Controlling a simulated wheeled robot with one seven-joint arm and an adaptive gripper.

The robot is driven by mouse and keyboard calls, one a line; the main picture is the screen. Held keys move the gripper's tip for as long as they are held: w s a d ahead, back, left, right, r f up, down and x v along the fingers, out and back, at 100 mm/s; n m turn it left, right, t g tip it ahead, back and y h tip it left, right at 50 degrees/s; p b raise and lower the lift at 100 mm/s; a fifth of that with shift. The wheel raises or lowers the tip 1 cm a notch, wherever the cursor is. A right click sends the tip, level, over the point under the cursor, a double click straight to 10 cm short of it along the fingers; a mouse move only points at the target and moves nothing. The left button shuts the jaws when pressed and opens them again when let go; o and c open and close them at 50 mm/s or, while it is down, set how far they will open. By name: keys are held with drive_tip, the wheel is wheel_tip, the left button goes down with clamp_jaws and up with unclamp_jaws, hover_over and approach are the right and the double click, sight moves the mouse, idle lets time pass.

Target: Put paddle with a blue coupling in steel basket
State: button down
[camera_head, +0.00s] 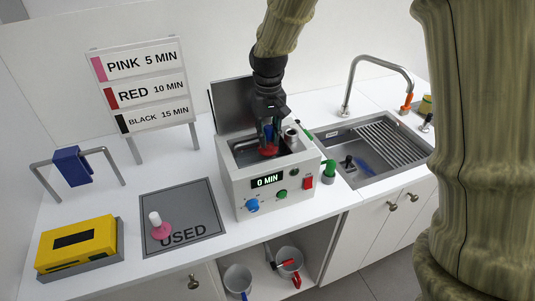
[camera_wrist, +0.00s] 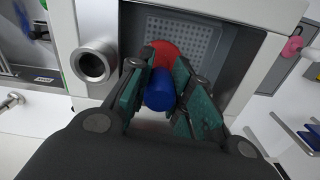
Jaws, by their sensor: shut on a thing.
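My gripper (camera_head: 271,126) is over the open tank of the white machine (camera_head: 245,190), pointing down. It is shut on the blue coupling (camera_wrist: 159,92) of a paddle; the wrist view shows the blue cylinder between the green finger pads. The paddle's red round head (camera_wrist: 165,52) is below the coupling and also shows in the head view (camera_head: 268,151). A grey perforated floor (camera_wrist: 195,35) lies beneath the paddle in the tank. I cannot tell whether the red head touches it. No separate steel basket is clearly identifiable.
The raised lid (camera_head: 230,105) stands behind the tank, and a steel cylinder (camera_head: 291,137) is beside it at right. A sink (camera_head: 330,135) with a tap lies right. Two steel buckets (camera_head: 238,281) are below.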

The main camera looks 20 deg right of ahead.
sight(268, 127)
drive_tip(key=shift+f+p, duration=1.15)
drive_tip(key=shift+f, duration=3.05)
drive_tip(key=shift+s, duration=0.1)
drive_tip(key=c, duration=1.3)
unclamp_jaws()
drive_tip(key=shift+f, duration=0.1)
drive_tip(key=shift+r+b, duration=2.05)
drive_tip(key=shift+r, duration=4.1)
